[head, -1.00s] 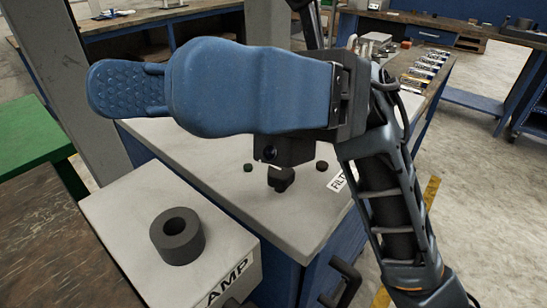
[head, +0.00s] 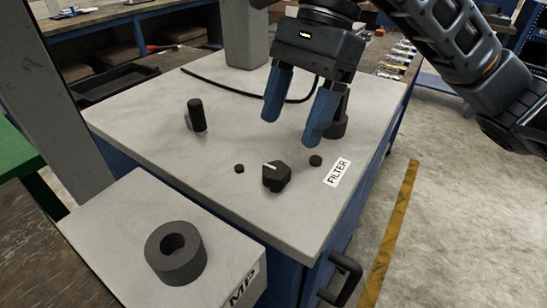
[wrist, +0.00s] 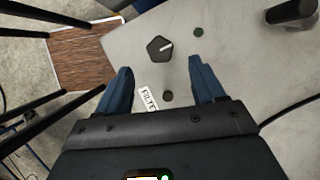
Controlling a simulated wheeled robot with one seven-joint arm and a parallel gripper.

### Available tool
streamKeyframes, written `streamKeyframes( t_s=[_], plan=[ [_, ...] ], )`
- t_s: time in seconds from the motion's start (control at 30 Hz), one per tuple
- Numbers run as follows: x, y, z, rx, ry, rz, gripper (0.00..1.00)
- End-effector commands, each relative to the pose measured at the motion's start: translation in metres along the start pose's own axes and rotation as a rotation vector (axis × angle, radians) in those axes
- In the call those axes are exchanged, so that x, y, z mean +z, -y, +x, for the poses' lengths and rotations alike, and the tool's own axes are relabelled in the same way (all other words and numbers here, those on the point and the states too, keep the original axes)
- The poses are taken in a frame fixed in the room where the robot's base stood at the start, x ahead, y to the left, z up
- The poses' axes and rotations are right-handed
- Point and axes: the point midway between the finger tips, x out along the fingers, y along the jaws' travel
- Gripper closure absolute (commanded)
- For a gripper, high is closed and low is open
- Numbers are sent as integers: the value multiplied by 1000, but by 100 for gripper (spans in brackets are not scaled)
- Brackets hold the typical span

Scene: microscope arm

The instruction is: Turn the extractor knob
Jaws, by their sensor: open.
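A black faceted knob (head: 276,178) with a white pointer line sits on the pale bench top beside a label reading FILTER (head: 338,172). It also shows in the wrist view (wrist: 160,50), just beyond the fingertips and between their lines. My gripper (head: 292,128) has two blue fingers spread apart, pointing down, above and behind the knob in the head view. Nothing is between the fingers, and they do not touch the knob. No label on the knob itself can be read.
A small green button (head: 239,169) and a dark button (head: 316,160) flank the knob. A black upright post (head: 197,115) stands behind left; another dark cylinder (head: 338,126) is partly hidden behind my gripper. A dark ring (head: 176,262) sits on the box in front. A black cable (head: 225,88) lies behind.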

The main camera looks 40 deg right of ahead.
Motion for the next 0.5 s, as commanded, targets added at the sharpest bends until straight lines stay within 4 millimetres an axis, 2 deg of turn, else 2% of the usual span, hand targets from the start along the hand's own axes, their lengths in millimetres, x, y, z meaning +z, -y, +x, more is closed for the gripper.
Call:
streamKeyframes(
  t_s=[0.3,0.5],
  plan=[
    [2,-1,46,3,6,0,31],
    [2,-1,68,2,7,0,31]
  ],
)
